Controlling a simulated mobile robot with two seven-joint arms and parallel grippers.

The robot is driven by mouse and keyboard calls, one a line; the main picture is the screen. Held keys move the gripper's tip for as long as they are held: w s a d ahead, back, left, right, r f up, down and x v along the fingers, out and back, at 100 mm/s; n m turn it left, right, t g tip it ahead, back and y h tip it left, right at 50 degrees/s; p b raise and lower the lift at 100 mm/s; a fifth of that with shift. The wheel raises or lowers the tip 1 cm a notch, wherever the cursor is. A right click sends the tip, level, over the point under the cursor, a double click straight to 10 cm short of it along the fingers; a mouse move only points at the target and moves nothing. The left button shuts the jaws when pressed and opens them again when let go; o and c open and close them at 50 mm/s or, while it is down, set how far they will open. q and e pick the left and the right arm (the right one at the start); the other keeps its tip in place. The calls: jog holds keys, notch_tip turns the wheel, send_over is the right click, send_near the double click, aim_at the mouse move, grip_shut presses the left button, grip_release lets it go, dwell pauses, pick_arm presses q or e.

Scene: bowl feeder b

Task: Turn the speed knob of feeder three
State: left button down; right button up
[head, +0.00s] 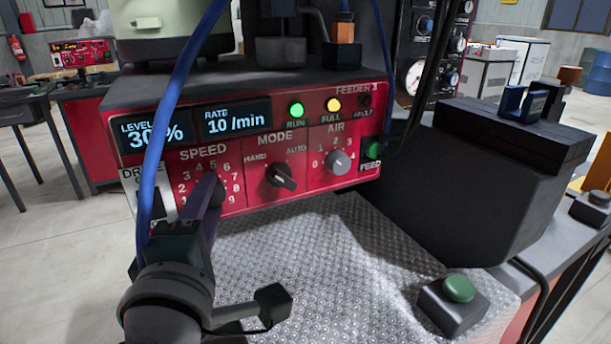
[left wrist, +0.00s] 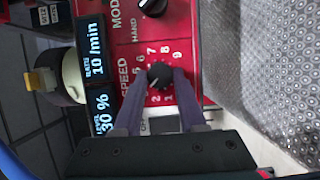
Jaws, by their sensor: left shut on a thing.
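The speed knob (left wrist: 159,75) of feeder three is a round black knob on the red front panel (head: 243,180). In the left wrist view it sits inside a ring of white numbers, and its pale pointer mark seems to face the low numbers around 2 and 3. My left gripper (head: 208,188) is shut on this knob, one finger on each side of it. The gripper also shows in the left wrist view (left wrist: 158,84). In the head view the fingers hide most of the knob. My right gripper is in neither view.
The black mode knob (head: 281,178) and grey air knob (head: 338,162) sit to the right of the speed knob. A display reads level 30% and rate 10/min (head: 234,121). A blue cable (head: 169,110) crosses in front. A green button (head: 458,289) stands on the textured metal plate (head: 310,260).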

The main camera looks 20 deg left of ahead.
pick_arm(q)
jog(key=shift+r+m+g+p, duration=0.15)
jog(key=shift+m+g+p, duration=0.45)
jog(key=shift+m+p, duration=1.3)
jog(key=shift+r+m+g+p, duration=0.15)
jog(key=shift+m+g+p, duration=0.45)
jog(key=shift+p, duration=2.5)
jog(key=shift+c, duration=2.4)
grip_release()
